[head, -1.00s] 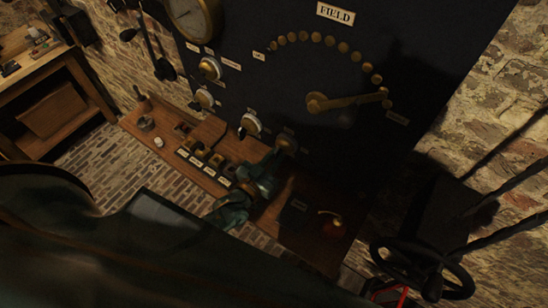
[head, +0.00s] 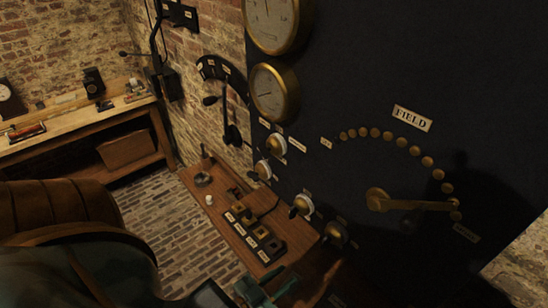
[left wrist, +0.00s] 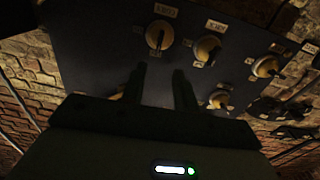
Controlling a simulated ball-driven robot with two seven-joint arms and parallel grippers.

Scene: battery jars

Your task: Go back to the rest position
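My left gripper (head: 268,287) shows in the head view as a teal shape at the bottom edge, partly cut off, near the front of the wooden shelf (head: 212,204) below the dark panel (head: 375,80). In the left wrist view the two dark fingers (left wrist: 160,84) stand apart with nothing between them. Beyond them is a dark panel with several cream and brass knobs (left wrist: 207,48). My right gripper is in neither view now.
The panel carries brass gauges (head: 275,92), a FIELD label (head: 412,118) and a brass lever (head: 415,204) under an arc of studs. Several labelled pieces (head: 255,234) sit on the shelf. A workbench (head: 90,122) stands at the left, with brick floor (head: 165,222) between.

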